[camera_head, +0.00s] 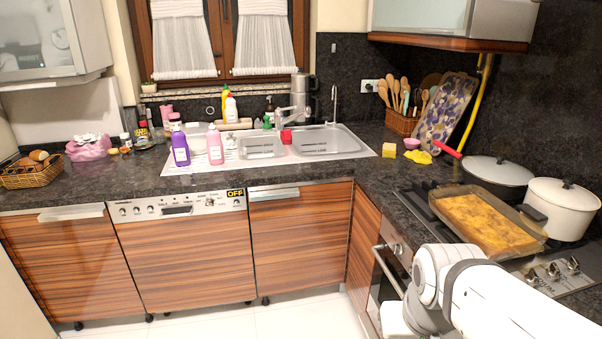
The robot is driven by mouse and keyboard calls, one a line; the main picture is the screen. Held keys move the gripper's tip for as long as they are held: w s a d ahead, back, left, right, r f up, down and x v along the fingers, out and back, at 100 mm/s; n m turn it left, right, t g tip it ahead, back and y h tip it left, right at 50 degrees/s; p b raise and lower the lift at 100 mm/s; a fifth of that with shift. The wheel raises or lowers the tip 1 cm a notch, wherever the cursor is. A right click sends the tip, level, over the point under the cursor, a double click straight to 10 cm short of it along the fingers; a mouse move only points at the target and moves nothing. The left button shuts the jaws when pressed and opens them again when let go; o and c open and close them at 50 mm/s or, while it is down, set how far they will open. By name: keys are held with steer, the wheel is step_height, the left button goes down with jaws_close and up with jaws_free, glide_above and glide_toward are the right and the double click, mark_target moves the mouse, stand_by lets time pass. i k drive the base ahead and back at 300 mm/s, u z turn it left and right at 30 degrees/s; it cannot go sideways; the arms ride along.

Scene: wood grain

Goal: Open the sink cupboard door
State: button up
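The sink cupboard door (300,240) is a striped wood-grain panel below the sink (290,146), between the dishwasher and the corner. It appears shut, flush with the front beside it. Its metal handle (275,194) runs along the top left of the panel. My white arm comes in from the bottom right, in front of the oven, well to the right of the door. My gripper's fingers do not show, so I cannot see how they stand.
The dishwasher (186,255) with a control panel stands left of the door. The oven (388,270) with a bar handle is on the right. A baking dish (490,222) and pots stand on the hob above it. Pale floor (290,315) before the door is clear.

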mark_target(300, 230)
steer(key=u, duration=0.35)
steer(key=i, duration=1.6)
steer(key=u, duration=0.5)
steer(key=k, duration=0.5)
steer(key=u, duration=0.15)
steer(key=i, duration=0.6)
steer(key=z, duration=0.1)
